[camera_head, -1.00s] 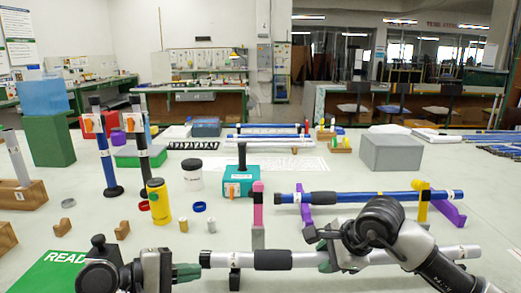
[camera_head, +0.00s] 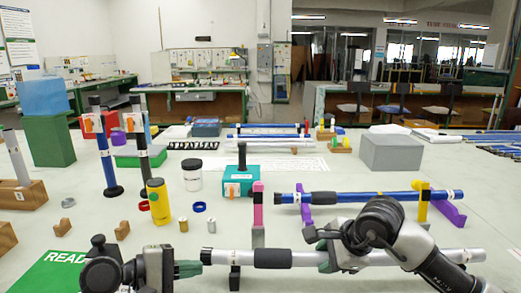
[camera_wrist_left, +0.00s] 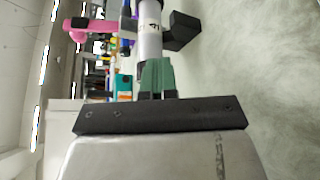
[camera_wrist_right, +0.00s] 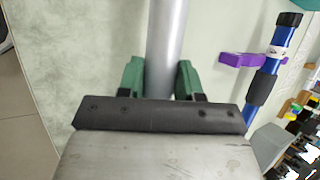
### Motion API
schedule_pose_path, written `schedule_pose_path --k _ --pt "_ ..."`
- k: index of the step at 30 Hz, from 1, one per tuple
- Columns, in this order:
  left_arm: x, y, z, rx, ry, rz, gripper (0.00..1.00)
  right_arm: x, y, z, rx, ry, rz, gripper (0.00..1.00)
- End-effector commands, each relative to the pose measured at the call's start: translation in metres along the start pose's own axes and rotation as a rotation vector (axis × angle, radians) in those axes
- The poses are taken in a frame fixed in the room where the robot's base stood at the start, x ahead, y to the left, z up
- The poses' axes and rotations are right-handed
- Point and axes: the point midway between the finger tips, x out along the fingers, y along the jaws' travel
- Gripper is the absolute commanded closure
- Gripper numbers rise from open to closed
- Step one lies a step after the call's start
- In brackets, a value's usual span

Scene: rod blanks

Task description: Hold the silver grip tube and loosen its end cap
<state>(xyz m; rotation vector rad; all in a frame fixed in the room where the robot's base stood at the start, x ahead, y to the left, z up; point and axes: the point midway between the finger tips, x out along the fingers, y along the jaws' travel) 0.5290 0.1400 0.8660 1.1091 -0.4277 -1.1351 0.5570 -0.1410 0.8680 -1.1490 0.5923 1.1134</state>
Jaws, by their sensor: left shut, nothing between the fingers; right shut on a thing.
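The silver grip tube (camera_head: 440,256) lies level across the front of the head view, with a black foam grip (camera_head: 273,258) on it. Its dark end cap (camera_head: 207,256) is at the left end. My right gripper (camera_head: 331,258) is shut around the tube, right of the foam grip; in the right wrist view the green fingers (camera_wrist_right: 160,78) flank the tube. My left gripper (camera_head: 197,269) is shut and empty beside the cap end. In the left wrist view its fingers (camera_wrist_left: 157,76) are together, overlapping the view of the tube's end (camera_wrist_left: 149,38). Whether they touch it I cannot tell.
A dark support (camera_head: 235,277) stands under the tube; a pink-topped stand (camera_head: 258,212) is just behind. A blue tube (camera_head: 360,197) rests on purple and yellow holders behind. A yellow cylinder (camera_head: 158,201) and small rings stand left. A green mat (camera_head: 50,275) lies front left.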

Motion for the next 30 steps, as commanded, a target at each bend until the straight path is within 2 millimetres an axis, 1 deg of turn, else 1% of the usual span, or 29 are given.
schedule_pose_path --k 1,17,30 --pt "0.002 0.000 0.001 0.000 -0.006 0.000 1.00 0.001 0.002 0.005 -0.011 -0.012 0.004 0.90" --pt "0.002 0.001 0.002 0.001 -0.006 -0.001 1.00 0.001 0.002 0.005 -0.012 -0.012 0.005 0.90" --pt "0.001 0.013 0.004 0.003 -0.006 0.000 1.00 0.002 0.003 0.005 -0.012 -0.010 0.008 0.90"
